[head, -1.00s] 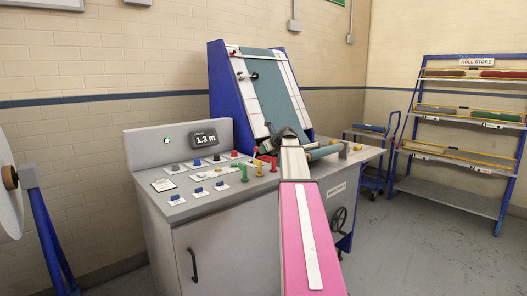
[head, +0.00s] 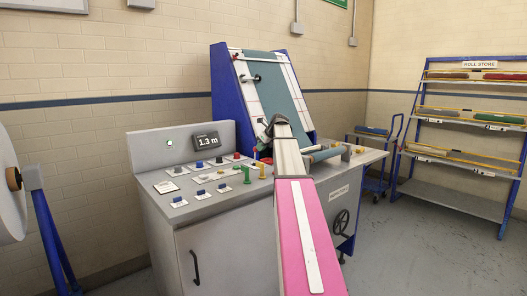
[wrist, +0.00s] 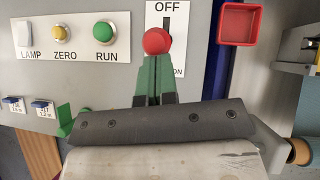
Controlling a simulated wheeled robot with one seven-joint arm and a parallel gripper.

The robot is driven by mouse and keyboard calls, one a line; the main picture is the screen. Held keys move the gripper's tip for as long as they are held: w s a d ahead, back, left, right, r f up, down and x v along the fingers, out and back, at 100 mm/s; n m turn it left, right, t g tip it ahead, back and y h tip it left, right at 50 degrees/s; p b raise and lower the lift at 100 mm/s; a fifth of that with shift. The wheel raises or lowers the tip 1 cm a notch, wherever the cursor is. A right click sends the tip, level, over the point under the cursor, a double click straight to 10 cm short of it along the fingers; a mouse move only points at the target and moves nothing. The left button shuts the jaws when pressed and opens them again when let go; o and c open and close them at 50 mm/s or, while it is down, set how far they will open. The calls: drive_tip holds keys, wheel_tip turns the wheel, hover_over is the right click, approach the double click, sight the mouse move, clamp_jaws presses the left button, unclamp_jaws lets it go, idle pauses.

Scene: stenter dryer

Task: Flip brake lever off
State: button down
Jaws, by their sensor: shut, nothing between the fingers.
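The brake lever's red ball knob (wrist: 156,41) stands over a dark slot in a white plate (wrist: 178,45) in the wrist view. OFF is printed at the plate's top, and ON shows partly at its lower right. The knob covers the slot's middle, so I cannot tell the lever's exact position. My gripper (wrist: 155,65) is shut and empty. Its green fingertips are just below the knob in the picture; contact is unclear. In the head view my gripper's dark end (head: 279,124) is above the console, its fingers hidden.
The console (head: 150,188) carries several buttons and a 1.3 m display (head: 206,141). In the wrist view a red square tray (wrist: 241,23) lies right of the plate, and a green RUN button (wrist: 103,31) lies left.

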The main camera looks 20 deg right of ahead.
drive_tip(key=w+g, duration=0.2)
drive_tip(key=w+a+r+g+h, duration=0.1)
drive_tip(key=w, duration=0.1)
drive_tip(key=shift+a, duration=0.1)
drive_tip(key=shift+w+a+f, duration=0.1)
drive_tip(key=shift+w+a, duration=0.2)
drive_tip(key=shift+w, duration=0.3)
drive_tip(key=shift+w+a+f, duration=0.1)
drive_tip(key=shift+w+a, duration=0.15)
drive_tip(key=shift+w, duration=0.3)
drive_tip(key=shift+r, duration=0.1)
